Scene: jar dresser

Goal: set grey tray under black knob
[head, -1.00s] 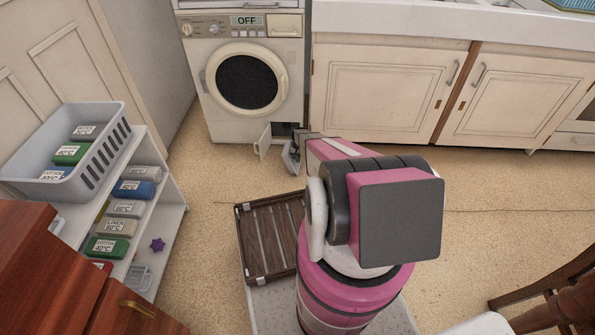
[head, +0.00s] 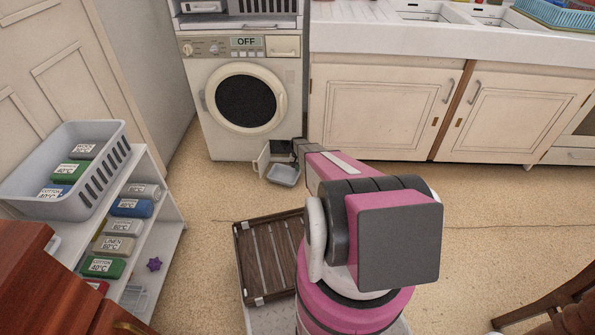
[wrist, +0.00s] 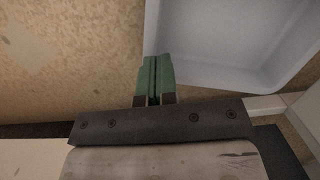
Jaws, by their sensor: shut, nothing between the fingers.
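The grey tray (head: 284,175) sits on the floor in front of the washing machine's open bottom flap (head: 262,158). It also shows in the wrist view (wrist: 225,45), filling the upper right. My gripper (wrist: 155,62) has its green fingers together at the tray's near left corner, with nothing between them. They overlap the tray's edge in the picture; I cannot tell whether they touch it. The black knob does not show; the opening behind the flap is mostly hidden by my wrist.
The washing machine (head: 232,140) stands at the back, its display reading OFF. A slatted wooden crate (head: 239,262) lies beside my arm's base. A white shelf (head: 172,225) with labelled packs and a grey basket (head: 104,190) is at left. Floor between is clear.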

